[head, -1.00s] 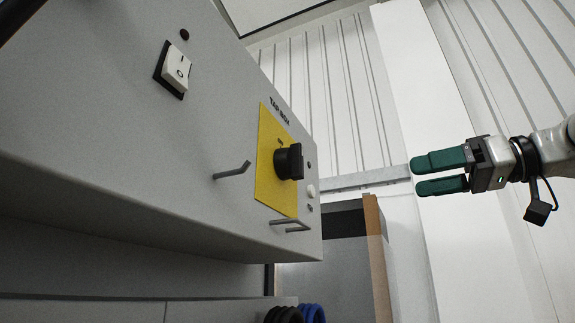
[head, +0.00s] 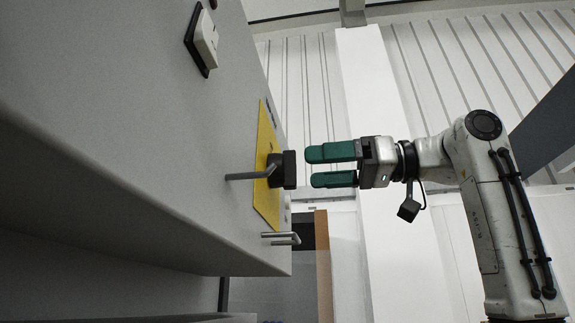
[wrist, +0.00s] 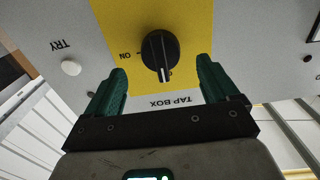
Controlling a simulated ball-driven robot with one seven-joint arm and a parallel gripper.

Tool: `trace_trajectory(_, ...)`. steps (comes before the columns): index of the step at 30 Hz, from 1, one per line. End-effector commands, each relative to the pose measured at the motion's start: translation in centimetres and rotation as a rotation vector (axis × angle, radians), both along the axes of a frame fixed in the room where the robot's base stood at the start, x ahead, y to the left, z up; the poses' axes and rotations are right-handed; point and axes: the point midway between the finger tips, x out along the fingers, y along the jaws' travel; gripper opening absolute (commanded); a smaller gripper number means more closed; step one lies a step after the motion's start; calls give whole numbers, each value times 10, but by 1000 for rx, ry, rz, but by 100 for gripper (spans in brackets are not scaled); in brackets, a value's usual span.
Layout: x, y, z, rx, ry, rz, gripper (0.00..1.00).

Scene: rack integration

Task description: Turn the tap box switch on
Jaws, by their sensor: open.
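The tap box (head: 120,110) is a grey panel at the left of the head view. Its switch is a black rotary knob (head: 284,170) on a yellow plate (head: 264,190). The wrist view shows the knob (wrist: 160,55) close up, with an "ON" mark to its left and "TAP BOX" lettering below it. The knob's white pointer line faces down in that view, not at the ON mark. My gripper (head: 315,166) has green fingers, open and empty, just in front of the knob. In the wrist view the fingers (wrist: 158,85) lie on either side of the knob, apparently not touching it.
A white rocker switch (head: 204,40) is higher on the panel. A white button (wrist: 71,67) marked TRY sits left of the knob in the wrist view.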

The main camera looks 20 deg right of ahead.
Motion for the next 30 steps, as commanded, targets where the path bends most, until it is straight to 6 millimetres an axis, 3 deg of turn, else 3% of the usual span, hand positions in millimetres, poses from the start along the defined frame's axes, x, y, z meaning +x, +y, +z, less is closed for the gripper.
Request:
trace_trajectory(9,27,40,2,0,0,1,88)
trace_trajectory(22,33,49,0,1,-1,0,88)
trace_trajectory(30,32,49,0,1,-1,0,64)
